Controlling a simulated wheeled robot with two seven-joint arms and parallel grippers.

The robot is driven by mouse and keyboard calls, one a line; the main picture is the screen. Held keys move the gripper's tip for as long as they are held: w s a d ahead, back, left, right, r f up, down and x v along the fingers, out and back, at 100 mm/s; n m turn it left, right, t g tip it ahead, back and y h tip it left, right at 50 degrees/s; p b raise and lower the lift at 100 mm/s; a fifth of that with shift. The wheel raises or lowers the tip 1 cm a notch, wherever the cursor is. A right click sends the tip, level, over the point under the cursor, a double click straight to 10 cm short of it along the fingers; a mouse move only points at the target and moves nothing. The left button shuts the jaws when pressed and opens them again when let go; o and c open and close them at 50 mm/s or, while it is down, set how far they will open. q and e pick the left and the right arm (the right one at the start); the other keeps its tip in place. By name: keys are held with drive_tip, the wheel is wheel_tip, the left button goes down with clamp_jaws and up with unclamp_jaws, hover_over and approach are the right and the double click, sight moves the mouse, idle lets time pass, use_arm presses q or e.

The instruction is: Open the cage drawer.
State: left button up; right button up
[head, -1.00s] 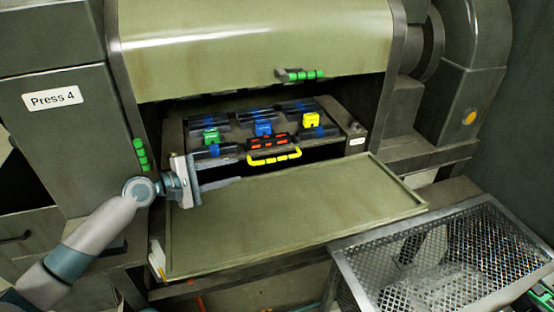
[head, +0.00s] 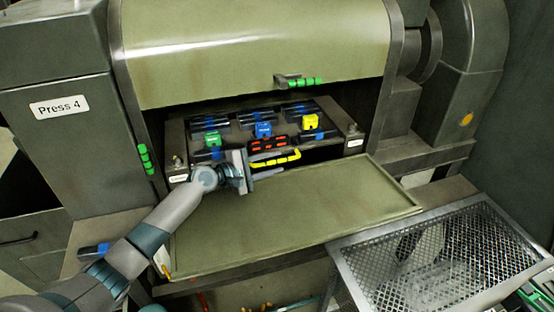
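The cage drawer (head: 343,132) sits inside the opening of Press 4, with blue, green and yellow clips on its top and a red-marked block at its front. Its yellow handle (head: 284,159) is at the front edge. My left gripper (head: 268,172) is at the left end of the handle, its palm upright and a grey finger pointing right just below the handle. The palm hides part of the drawer's front left. I cannot tell whether the fingers are apart or touch the handle. My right gripper is out of view.
The press's olive flap (head: 330,205) is folded down in front of the opening, a clear flat surface. The rounded hood (head: 250,55) with a green-gripped handle (head: 303,81) hangs above. A wire mesh basket (head: 375,285) stands at lower right.

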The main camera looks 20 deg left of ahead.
use_arm(q)
drive_tip(key=shift+x, duration=0.85)
clamp_jaws()
